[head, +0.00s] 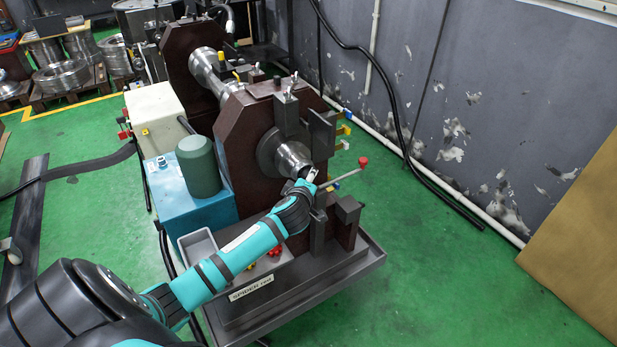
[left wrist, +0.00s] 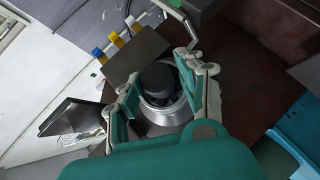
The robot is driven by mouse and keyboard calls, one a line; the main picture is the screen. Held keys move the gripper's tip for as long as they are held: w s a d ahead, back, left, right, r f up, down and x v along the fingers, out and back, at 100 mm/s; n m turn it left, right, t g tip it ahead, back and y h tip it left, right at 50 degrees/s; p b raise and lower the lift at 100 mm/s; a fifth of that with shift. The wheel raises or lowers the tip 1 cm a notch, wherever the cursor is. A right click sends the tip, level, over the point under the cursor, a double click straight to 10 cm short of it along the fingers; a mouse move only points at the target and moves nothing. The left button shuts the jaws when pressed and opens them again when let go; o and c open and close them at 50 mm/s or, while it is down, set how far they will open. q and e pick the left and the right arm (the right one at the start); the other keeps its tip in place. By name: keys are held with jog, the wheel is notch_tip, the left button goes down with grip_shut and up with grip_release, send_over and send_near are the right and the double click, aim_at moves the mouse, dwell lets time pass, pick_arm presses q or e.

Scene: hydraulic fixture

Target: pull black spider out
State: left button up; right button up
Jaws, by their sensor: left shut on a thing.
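The black spider (left wrist: 158,76) is a dark round piece seated in the mouth of a silver metal sleeve (left wrist: 165,117) in the left wrist view. My left gripper (left wrist: 157,84) has its two fingers on either side of the spider and is shut on it. In the head view my left gripper (head: 309,179) is at the front end of the silver sleeve (head: 293,158), which sticks out of the dark red fixture plate (head: 243,133). The spider is hidden there behind my gripper. My right gripper is in neither view.
A lever with a red knob (head: 363,162) sticks out right of my gripper. Dark blocks (head: 347,212) stand in front of it on the grey base (head: 345,272). A blue tank (head: 180,203) with a green cylinder (head: 198,166) is at left. Green floor at right is clear.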

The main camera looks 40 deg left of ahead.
pick_arm(q)
jog(key=shift+w+d+r, duration=0.1)
jog(key=shift+d+r, duration=0.1)
jog(key=shift+d, duration=0.05)
jog(key=shift+s+d, duration=0.35)
jog(key=shift+d, duration=0.4)
jog(key=shift+s+d, duration=0.4)
jog(key=shift+d, duration=0.4)
jog(key=shift+s+d, duration=0.35)
jog(key=shift+d, duration=0.4)
